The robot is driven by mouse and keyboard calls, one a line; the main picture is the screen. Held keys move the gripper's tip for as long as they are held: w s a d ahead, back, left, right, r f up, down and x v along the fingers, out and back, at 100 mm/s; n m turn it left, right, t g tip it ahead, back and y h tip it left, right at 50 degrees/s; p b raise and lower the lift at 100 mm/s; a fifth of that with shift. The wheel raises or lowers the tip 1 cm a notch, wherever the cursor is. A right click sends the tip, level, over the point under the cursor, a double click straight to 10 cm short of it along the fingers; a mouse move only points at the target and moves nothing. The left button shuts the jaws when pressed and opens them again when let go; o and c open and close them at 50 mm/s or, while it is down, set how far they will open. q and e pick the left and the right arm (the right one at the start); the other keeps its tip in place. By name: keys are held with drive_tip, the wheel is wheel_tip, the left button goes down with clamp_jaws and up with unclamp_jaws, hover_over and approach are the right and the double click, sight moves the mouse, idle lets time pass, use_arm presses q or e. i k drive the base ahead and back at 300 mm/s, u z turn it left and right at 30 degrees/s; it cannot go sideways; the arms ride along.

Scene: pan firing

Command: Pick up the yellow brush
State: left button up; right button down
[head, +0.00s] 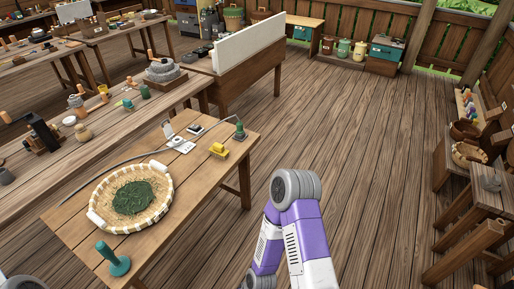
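A small yellow object (218,150), which looks like the yellow brush, sits near the right end of the near wooden table (190,222). Its bristles are too small to make out. A green-topped tool (240,130) stands just beyond it to the right. My purple and white arm rises at the bottom centre, right of the table and apart from the yellow object. Neither of my grippers shows in the head view. Only a grey rounded piece of my other arm shows at the bottom left corner.
A round woven basket (160,207) with dark green leaves fills the table's left half. A teal-handled tool (113,260) stands at the front edge. A white device (180,143) with a cable lies behind the yellow object. The floor (350,150) to the right is clear.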

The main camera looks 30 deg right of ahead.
sight(217, 149)
drive_tip(key=z, duration=1.65)
drive_tip(key=i, duration=0.8)
